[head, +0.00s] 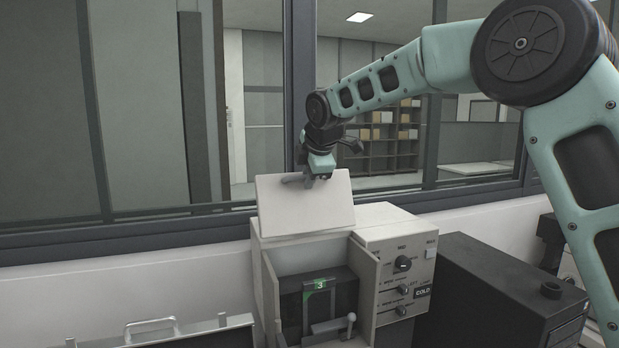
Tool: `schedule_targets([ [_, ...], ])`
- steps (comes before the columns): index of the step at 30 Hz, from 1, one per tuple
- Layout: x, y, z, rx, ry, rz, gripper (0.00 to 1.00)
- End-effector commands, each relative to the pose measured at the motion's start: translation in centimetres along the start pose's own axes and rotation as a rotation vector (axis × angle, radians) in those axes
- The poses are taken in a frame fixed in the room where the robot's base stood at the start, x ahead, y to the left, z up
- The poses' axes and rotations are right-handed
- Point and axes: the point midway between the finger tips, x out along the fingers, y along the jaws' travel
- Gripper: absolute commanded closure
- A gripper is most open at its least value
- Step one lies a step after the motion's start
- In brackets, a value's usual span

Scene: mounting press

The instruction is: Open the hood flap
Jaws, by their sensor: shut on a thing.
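The hood flap (305,211) is a pale, flat panel at the top of the beige mounting press (388,235). It stands raised and tilted back, above the press's open front bay. My gripper (318,178) is at the flap's upper edge, shut on a grey bar-like part there that looks like the flap's handle (291,180). The fingertips are small in this view and partly merge with that part. The open bay shows a dark interior with a green label marked 3 (319,284) and a small lever (350,322) in front.
A dark box-shaped unit (490,285) stands right of the press. A metal case with a handle (152,328) is at the lower left. A window with dark frames (296,90) rises close behind the press and my arm. My arm reaches in from the right.

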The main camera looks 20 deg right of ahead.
Motion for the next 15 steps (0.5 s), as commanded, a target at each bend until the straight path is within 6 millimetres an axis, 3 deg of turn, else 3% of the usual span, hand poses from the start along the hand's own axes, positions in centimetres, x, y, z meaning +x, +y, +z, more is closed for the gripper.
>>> schedule_targets([
  [5, 0.28, -0.29, 0.11, -0.002, -0.003, -0.007, 1.00],
  [6, 0.30, -0.31, 0.11, -0.002, -0.003, -0.008, 0.83],
  [15, 0.10, -0.31, 0.10, -0.001, -0.003, -0.006, 0.83],
])
